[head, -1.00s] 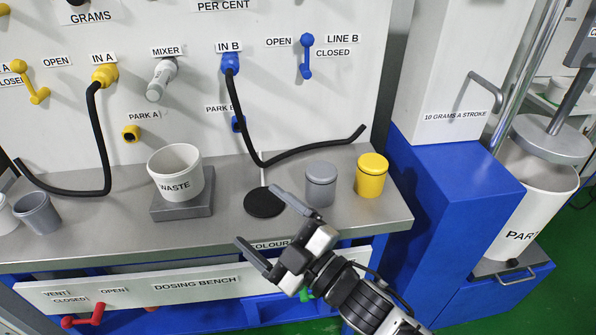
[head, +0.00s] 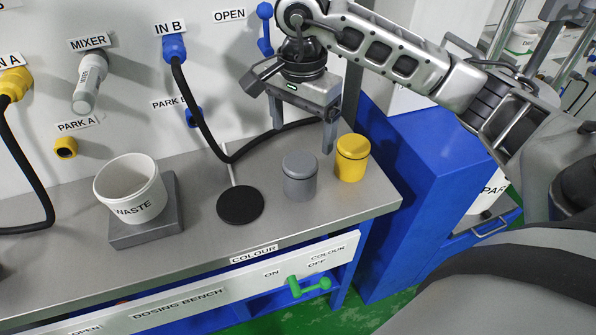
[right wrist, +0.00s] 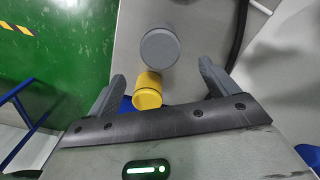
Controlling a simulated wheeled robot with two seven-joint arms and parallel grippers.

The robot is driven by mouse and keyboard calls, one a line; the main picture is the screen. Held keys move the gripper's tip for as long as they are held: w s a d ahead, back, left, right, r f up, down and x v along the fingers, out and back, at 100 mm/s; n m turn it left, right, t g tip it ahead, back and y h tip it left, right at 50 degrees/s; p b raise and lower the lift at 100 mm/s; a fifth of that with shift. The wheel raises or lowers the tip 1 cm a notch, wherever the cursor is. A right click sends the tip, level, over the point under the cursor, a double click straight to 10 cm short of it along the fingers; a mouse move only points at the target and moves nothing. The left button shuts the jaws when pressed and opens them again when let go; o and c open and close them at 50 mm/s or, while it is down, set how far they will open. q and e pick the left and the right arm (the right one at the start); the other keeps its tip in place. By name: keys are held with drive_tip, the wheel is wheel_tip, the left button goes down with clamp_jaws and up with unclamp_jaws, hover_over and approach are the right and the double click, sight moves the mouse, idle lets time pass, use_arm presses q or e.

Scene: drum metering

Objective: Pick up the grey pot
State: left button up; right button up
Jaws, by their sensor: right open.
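The grey pot (head: 300,178), a lidded cylinder, stands upright on the steel bench between a black disc and the yellow pot. My right gripper (head: 303,128) is open and empty above and behind the grey pot, apart from it, fingers pointing down. In the right wrist view the grey pot's round lid (right wrist: 160,47) lies ahead of the fingertips, roughly midway between their lines. The yellow pot (right wrist: 148,90) shows nearer, between the fingers. My left gripper is not in view.
The yellow pot (head: 352,158) stands close on the right of the grey pot. The black disc (head: 240,205) is on the left, with the white waste pot (head: 132,190) on a grey block beyond. A black hose (head: 205,130) from IN B runs behind the pots.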

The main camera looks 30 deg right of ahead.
sight(300, 177)
wheel_tip(300, 177, down, 13)
drive_tip(key=shift+a+r+p, duration=0.15)
drive_tip(key=shift+p, duration=0.6)
drive_tip(key=c, duration=1.2)
